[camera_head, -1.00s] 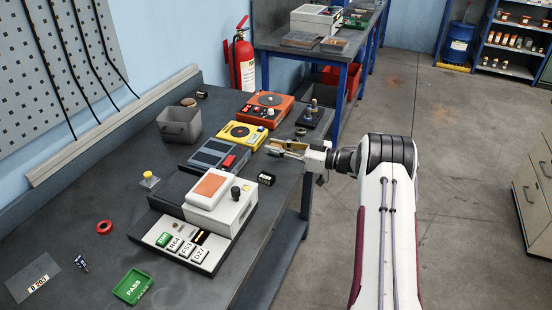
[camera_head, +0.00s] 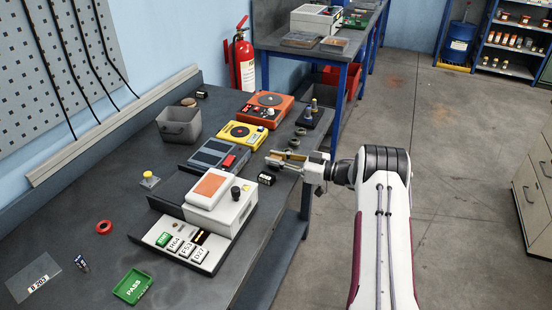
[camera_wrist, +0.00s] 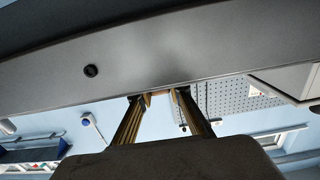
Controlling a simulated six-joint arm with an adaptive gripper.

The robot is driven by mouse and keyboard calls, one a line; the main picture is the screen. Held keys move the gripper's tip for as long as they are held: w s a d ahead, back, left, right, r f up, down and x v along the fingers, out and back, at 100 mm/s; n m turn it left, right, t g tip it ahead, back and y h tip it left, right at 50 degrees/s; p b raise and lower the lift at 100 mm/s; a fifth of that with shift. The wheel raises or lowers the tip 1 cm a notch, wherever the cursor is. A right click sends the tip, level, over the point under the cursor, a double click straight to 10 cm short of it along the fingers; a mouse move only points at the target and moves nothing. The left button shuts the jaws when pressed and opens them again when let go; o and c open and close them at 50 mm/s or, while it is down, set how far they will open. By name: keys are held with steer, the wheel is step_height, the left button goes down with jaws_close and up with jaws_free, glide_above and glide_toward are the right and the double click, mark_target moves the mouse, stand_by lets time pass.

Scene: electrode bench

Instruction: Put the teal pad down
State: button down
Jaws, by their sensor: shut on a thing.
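My gripper (camera_head: 284,159) is at the right edge of the bench, beside the small black block and right of the grey-and-red unit. Its brass-coloured fingers show in the wrist view (camera_wrist: 160,98), close together at the tips. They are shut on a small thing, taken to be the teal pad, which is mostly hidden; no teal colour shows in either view. I cannot tell from these frames whether it touches the bench.
The small black block (camera_head: 266,178) is close to my gripper. A white device with an orange pad (camera_head: 211,186), a yellow unit (camera_head: 242,135) and an orange unit (camera_head: 264,108) stand along the bench (camera_head: 85,205). A green PASS tray (camera_head: 133,286) is at the front.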

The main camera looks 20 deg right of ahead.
mark_target(281, 159)
steer(key=shift+f, duration=0.1)
steer(key=c, duration=1.9)
jaws_free()
steer(key=shift+r+v, duration=0.15)
steer(key=shift+v, duration=1.8)
steer(key=shift+r+v, duration=0.15)
steer(key=shift+v, duration=1.85)
steer(key=shift+w, duration=0.1)
